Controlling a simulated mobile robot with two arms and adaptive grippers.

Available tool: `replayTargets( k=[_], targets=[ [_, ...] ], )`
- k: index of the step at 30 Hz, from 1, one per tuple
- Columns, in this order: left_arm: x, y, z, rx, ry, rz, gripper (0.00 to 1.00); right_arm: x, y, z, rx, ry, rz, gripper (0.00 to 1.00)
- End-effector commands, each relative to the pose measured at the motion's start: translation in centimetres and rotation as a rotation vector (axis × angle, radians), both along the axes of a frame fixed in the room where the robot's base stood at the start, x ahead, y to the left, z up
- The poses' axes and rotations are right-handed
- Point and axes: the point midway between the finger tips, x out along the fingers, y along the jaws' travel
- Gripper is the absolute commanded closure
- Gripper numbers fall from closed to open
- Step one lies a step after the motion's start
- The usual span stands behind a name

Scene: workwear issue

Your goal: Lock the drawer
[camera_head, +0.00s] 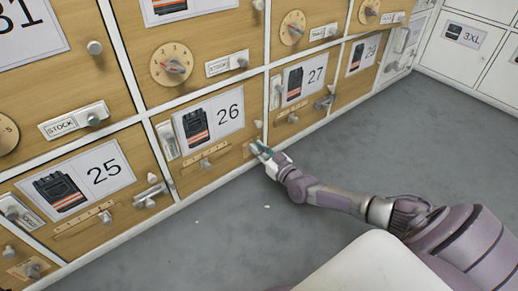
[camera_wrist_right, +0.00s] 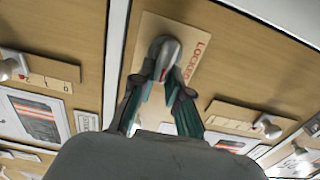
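Drawer 26 (camera_head: 222,119) is a wooden front with a white picture label in the lower row of the cabinet. Its lock plate (camera_head: 247,150) is at the right end, partly hidden by my right gripper (camera_head: 260,150). In the right wrist view, the lock plate (camera_wrist_right: 196,34) is pale wood with red lettering that seems to read LOCKED. A grey rounded lock knob (camera_wrist_right: 166,46) stands on it. My right gripper (camera_wrist_right: 163,74) has its two teal-lined fingers on either side of the knob, closed onto it. My left gripper is not in view.
Drawers 25 (camera_head: 103,172) and 27 (camera_head: 317,75) flank drawer 26, with protruding knobs and slide plates. White lockers (camera_head: 464,37) stand at the back right. The grey floor (camera_head: 430,125) in front is clear except for small white specks.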

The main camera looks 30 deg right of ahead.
Motion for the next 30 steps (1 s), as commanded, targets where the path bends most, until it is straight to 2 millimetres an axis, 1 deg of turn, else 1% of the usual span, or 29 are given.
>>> replayTargets(
  k=[8,14,20,24,30],
  targets=[
    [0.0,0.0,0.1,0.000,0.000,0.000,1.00,0.0,0.0,0.1,-0.005,-0.001,-0.001,1.00],
    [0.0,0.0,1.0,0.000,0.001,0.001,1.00,0.0,0.2,0.3,-0.053,-0.005,-0.001,1.00],
    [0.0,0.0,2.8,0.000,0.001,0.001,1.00,0.1,0.4,0.5,-0.174,-0.015,-0.003,1.00],
    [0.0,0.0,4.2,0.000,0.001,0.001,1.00,0.0,0.6,0.5,-0.295,-0.023,-0.002,1.00],
    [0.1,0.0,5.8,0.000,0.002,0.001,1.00,0.0,0.9,0.2,-0.485,-0.040,-0.002,1.00]
  ],
)
